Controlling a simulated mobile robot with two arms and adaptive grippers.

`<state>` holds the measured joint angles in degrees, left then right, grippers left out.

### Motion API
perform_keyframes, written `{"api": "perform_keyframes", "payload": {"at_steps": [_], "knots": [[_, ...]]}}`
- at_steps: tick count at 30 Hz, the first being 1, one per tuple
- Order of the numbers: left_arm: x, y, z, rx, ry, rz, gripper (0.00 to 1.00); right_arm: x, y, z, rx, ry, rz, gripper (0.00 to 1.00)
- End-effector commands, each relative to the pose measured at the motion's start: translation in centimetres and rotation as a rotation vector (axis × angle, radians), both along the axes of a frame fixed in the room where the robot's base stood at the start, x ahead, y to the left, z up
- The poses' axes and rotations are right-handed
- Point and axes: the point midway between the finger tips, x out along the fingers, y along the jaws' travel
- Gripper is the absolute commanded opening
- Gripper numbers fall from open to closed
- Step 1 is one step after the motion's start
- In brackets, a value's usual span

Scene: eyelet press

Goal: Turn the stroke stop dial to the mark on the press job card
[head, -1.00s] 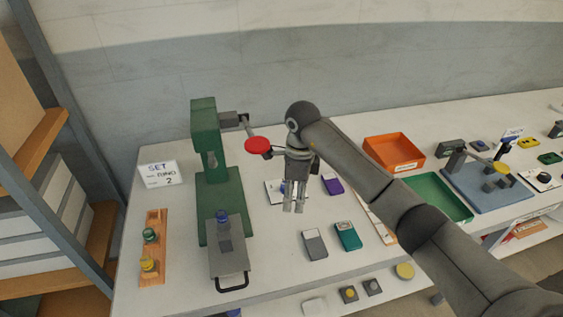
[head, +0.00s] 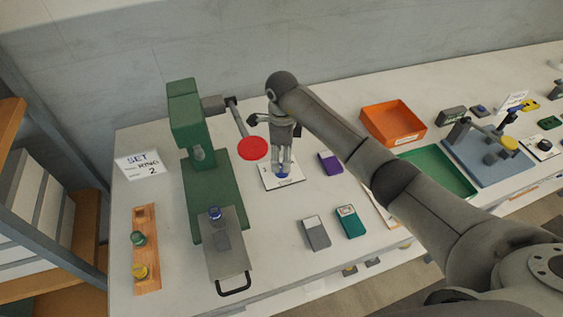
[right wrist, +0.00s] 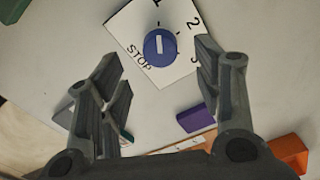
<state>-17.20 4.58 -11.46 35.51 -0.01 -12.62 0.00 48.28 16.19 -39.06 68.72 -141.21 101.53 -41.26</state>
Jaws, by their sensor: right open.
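The stroke stop dial (head: 283,176) is a blue round knob on a white plate, right of the green press. In the right wrist view the dial (right wrist: 160,48) carries a white line pointing roughly to the 1; the plate (right wrist: 135,32) reads STOP, 1, 2 and 3. The job card (head: 143,166) stands at the left and reads SET, RING 2. My right gripper (head: 283,168) is open, pointing down over the dial. In the wrist view the dial lies between and beyond its fingers, with no contact visible. My left gripper is out of view.
The green press (head: 187,118) has a red-ended lever (head: 253,148) close left of my right gripper. A purple block (head: 330,162), a grey box (head: 315,233) and a teal box (head: 350,222) lie nearby. Orange (head: 410,136) and green (head: 472,190) trays are farther right.

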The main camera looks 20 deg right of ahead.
Motion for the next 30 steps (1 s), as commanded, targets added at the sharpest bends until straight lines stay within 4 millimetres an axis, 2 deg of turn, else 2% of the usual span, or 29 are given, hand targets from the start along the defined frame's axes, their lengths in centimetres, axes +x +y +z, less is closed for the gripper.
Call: {"api": "perform_keyframes", "payload": {"at_steps": [4,9,20,23,30], "knots": [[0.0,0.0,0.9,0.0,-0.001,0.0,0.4,-0.1,0.1,-2.5,0.001,0.005,-0.001,0.6],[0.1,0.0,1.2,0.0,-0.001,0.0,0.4,0.0,0.1,-4.5,0.003,0.001,0.0,0.6],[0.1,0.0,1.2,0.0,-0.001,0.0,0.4,0.0,0.0,-5.2,0.001,-0.001,0.0,0.6],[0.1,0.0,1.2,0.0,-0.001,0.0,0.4,0.0,0.0,-5.2,0.001,0.0,0.0,0.49],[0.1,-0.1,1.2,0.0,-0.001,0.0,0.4,0.0,0.0,-5.1,0.001,0.0,0.0,0.18]]}}
